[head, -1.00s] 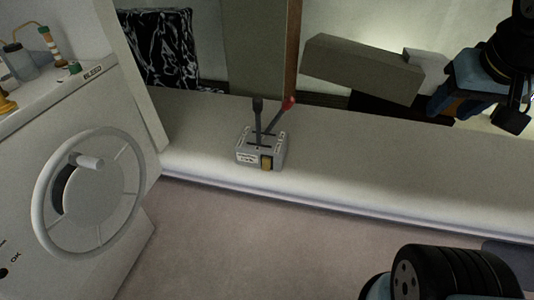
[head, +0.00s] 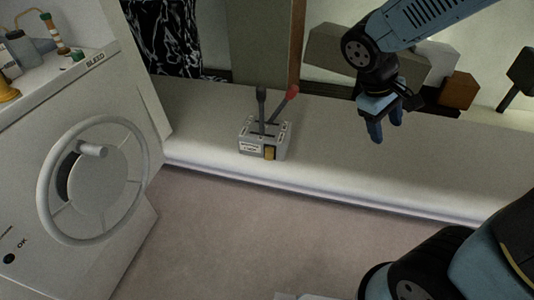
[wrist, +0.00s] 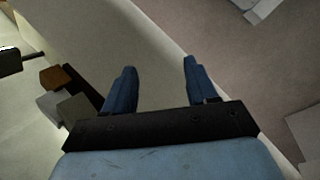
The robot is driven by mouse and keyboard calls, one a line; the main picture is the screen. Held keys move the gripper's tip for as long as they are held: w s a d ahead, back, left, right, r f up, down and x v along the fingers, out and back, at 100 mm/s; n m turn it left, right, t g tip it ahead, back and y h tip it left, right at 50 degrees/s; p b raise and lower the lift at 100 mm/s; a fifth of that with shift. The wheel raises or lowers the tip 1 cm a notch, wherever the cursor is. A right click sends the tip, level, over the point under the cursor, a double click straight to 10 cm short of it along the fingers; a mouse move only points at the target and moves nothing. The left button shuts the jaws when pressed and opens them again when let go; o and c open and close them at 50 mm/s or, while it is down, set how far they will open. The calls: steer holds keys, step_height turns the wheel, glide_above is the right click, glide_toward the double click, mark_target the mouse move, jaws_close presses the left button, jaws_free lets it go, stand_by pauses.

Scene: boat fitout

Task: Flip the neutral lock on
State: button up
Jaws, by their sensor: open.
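A small grey control box (head: 250,146) with two levers stands on the pale bench, left of centre in the head view. One lever (head: 262,104) has a black knob and stands nearly upright. The other has a red knob (head: 293,91) and leans right. A yellow-brown tab (head: 269,153), possibly the neutral lock, is on the box's front face at the right. My gripper (head: 385,132) is open and empty, to the right of the box, apart from it and pointing down. Its two blue fingers (wrist: 158,82) are apart over the bench in the wrist view. The control box is not clearly visible there.
Grey blocks (head: 335,52) and an orange-brown box (head: 458,90) lie behind my gripper at the back. The bench (head: 330,165) between box and gripper is clear.

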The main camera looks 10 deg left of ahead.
steer(key=w+a+f+n+t+h, duration=0.2)
steer(key=a+f+n+h, duration=0.2)
steer(key=a+f+n, duration=0.25)
steer(key=n+t+y, duration=0.7)
steer(key=n+t, duration=0.8)
steer(key=n, duration=0.5)
glide_toward(269, 150)
steer(key=shift+y, duration=0.3)
steer(key=w, duration=0.8)
steer(key=shift+d+r, duration=0.25)
steer(key=shift+d, duration=0.15)
steer(key=shift+c, duration=0.3)
